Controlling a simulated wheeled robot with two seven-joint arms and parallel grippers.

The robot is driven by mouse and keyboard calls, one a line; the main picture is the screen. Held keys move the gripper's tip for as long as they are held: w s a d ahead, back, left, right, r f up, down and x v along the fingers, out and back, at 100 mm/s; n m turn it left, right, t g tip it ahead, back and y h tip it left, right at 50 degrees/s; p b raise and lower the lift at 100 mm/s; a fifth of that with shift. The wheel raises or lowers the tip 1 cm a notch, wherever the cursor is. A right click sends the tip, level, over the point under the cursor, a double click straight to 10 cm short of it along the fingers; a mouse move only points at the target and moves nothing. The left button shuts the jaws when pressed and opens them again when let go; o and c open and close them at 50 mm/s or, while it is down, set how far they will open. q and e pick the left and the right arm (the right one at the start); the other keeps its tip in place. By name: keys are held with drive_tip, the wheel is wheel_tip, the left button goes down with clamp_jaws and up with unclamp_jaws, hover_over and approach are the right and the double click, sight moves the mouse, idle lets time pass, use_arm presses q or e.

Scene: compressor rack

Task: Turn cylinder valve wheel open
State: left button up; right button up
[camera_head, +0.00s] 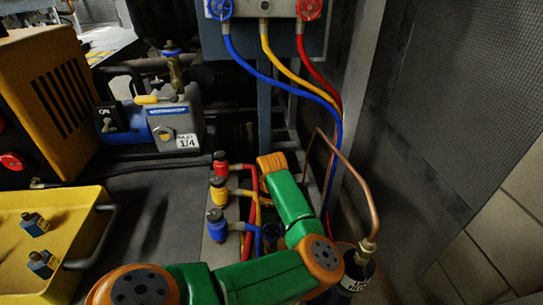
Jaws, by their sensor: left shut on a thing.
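My left arm, green and orange, comes in from the bottom left and bends up and back at the centre. My left gripper (272,236) shows only as a small dark part beside the bent forearm. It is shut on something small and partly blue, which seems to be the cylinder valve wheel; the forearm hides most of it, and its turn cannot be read. A dark cylinder (352,284) with a white label stands at the lower right, partly behind my arm. A brass fitting (368,246) on its top joins a bent copper pipe (350,171). My right gripper is not in view.
Red (220,161), yellow (218,186) and blue (215,219) valves with hoses stand left of my forearm. A gauge panel (265,32) hangs above. A blue-grey pump (174,124) and a yellow tray (48,208) are left. A grey wall closes the right.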

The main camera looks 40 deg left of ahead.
sight(272, 233)
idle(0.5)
use_arm(q)
drive_tip(key=o, duration=1.4)
drive_tip(key=shift+r, duration=0.1)
wheel_tip(272, 233, up, 7)
